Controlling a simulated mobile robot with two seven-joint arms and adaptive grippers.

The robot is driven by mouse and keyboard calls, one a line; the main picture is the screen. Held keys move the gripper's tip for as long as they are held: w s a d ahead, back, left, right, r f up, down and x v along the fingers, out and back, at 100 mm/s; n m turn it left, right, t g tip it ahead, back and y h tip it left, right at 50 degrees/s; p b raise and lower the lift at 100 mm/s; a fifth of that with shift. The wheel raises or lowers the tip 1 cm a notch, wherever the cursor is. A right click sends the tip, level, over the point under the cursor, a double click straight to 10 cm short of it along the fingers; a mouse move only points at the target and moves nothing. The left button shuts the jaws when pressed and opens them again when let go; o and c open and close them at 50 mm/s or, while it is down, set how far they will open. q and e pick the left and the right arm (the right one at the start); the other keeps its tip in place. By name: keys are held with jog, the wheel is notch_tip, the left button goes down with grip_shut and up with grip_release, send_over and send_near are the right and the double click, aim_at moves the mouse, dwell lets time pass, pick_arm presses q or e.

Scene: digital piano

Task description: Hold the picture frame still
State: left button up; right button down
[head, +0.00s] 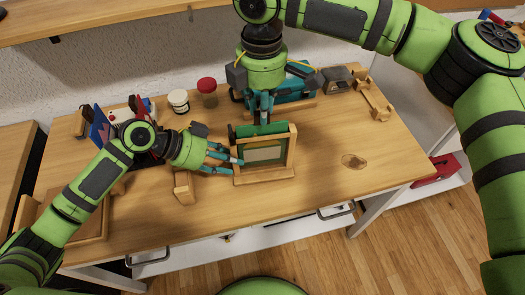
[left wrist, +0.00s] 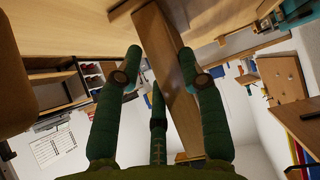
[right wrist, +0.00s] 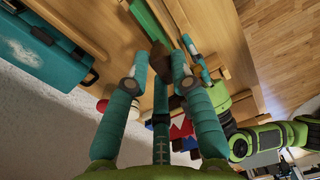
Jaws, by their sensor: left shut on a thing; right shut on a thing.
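The wooden picture frame (head: 292,150) stands upright on the table, with a pale panel edged in green inside it. My left gripper (head: 238,161) is shut on the frame's left side. In the left wrist view the wooden upright (left wrist: 165,75) runs between its fingers. My right gripper (head: 265,118) comes down from above at the back of the frame. In the right wrist view its fingers close around a small brown piece (right wrist: 160,58), next to a green panel (right wrist: 152,22).
A red-lidded jar (head: 207,92), a white jar (head: 179,101) and a teal case (head: 292,92) stand behind. A wooden block (head: 184,187) lies at the left.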

pick_arm(q)
jog(key=shift+s+f, duration=0.1)
pick_arm(e)
notch_tip(320, 180, up, 13)
jog(key=shift+w+f, duration=0.15)
dwell(5.8)
jog(key=shift+r, duration=2.4)
pick_arm(q)
jog(key=o, duration=1.1)
pick_arm(e)
jog(key=shift+w, duration=0.1)
